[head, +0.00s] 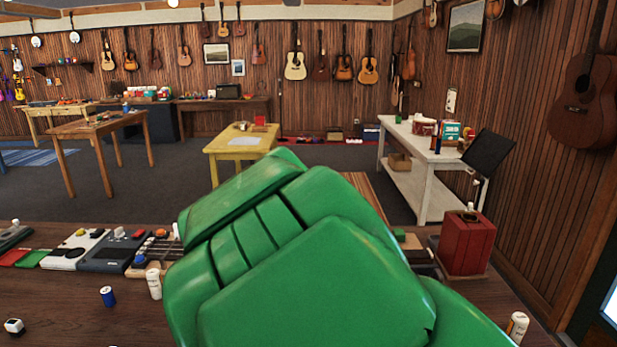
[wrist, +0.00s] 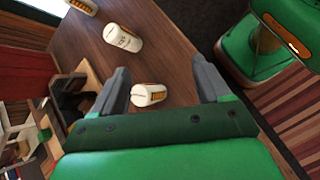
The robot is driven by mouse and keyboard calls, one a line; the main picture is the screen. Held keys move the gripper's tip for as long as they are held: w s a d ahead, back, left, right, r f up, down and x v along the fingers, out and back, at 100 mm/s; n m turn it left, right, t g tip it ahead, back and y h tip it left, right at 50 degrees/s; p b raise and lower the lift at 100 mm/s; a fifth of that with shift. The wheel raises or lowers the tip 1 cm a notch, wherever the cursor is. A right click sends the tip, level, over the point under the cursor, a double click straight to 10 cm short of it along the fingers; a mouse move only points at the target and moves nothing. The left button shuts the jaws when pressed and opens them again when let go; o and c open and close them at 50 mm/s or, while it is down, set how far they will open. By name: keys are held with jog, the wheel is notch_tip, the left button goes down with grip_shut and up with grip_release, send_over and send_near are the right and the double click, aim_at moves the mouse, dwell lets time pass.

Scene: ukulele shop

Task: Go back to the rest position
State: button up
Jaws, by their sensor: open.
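My gripper (wrist: 163,82) shows in the wrist view with its two grey fingers spread apart and nothing held between them. In the head view, my green arm covers the lower middle, and the gripper itself is hidden there.
The brown table (head: 70,300) in front holds a blue can (head: 107,296), a white can (head: 154,283), several devices on the left and a red box (head: 466,242) on the right. A yellow table (head: 235,146) and a white table (head: 425,144) stand beyond.

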jog(key=s+d+r+m+g+y, duration=0.1)
jog(key=s+d+m+y, duration=0.35)
jog(key=s+m, duration=0.4)
jog(key=s+a+m+y, duration=0.2)
jog(key=s+a+y, duration=0.2)
jog(key=s, duration=0.7)
jog(key=shift+s+r+t, duration=0.25)
jog(key=shift+s+t, duration=0.05)
jog(key=shift+t, duration=0.1)
jog(key=shift+m, duration=0.25)
